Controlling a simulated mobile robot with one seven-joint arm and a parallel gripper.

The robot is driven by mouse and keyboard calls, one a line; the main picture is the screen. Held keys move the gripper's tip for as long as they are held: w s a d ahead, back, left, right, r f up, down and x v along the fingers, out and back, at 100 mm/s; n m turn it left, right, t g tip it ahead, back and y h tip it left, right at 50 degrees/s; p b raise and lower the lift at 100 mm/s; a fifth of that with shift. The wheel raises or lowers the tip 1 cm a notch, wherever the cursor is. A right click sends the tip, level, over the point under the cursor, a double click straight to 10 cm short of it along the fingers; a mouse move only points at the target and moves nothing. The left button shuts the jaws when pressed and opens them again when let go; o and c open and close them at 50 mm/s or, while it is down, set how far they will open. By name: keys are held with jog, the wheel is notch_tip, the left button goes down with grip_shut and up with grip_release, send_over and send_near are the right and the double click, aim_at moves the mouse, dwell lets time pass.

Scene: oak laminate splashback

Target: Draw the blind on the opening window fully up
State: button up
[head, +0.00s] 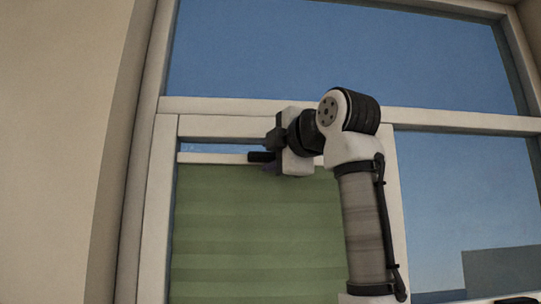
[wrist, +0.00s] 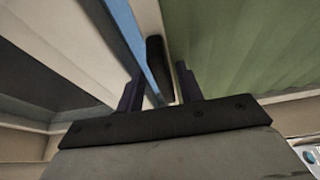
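The opening window is the lower left sash (head: 164,215) in a pale frame. A green pleated blind (head: 245,230) covers most of its glass, below a white rail (head: 212,158) close under the sash top. A narrow strip of blue shows above the rail. A dark handle (head: 259,156) sticks out from the rail. My gripper (head: 270,153) is at the handle. In the wrist view, the fingers of my gripper (wrist: 158,90) stand apart on either side of the black handle (wrist: 155,60), with gaps showing. The blind (wrist: 240,45) is on the right there. The blind's lower end is out of view.
A fixed pane (head: 340,50) lies above and another pane (head: 460,200) to the right, divided by pale frame bars (head: 450,120). A beige wall (head: 60,150) stands at the left. My arm hides part of the blind and sash on the right.

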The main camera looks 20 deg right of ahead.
jog(key=s+d+b, duration=0.1)
jog(key=s+b, duration=0.2)
jog(key=s, duration=1)
jog(key=shift+d, duration=0.2)
jog(key=shift+s, duration=0.1)
